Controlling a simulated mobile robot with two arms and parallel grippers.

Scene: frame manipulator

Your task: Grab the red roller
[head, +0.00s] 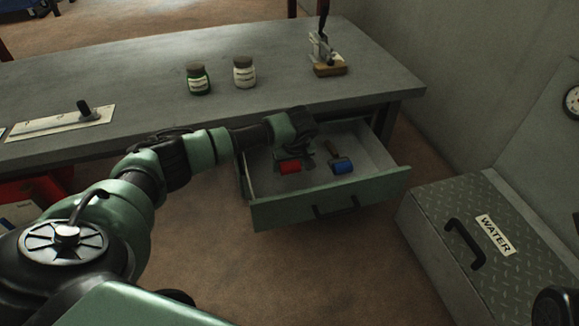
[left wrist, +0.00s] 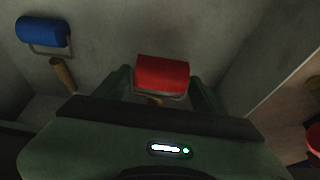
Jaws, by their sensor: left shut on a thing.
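The red roller (head: 290,167) lies in the open drawer (head: 330,206) under the workbench. In the left wrist view the red roller (left wrist: 162,74) sits between the fingers, with part of its wooden handle visible below it. My left gripper (head: 294,157) reaches down into the drawer and is shut on the red roller. In the left wrist view its two fingers (left wrist: 161,92) stand on either side of the roller. Most of the handle is hidden by the gripper.
A blue roller (head: 342,166) lies in the drawer to the right of the red one. The workbench (head: 150,75) above holds two jars (head: 199,80) and a lever tool (head: 326,55). A metal WATER chest (head: 480,215) stands right of the drawer.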

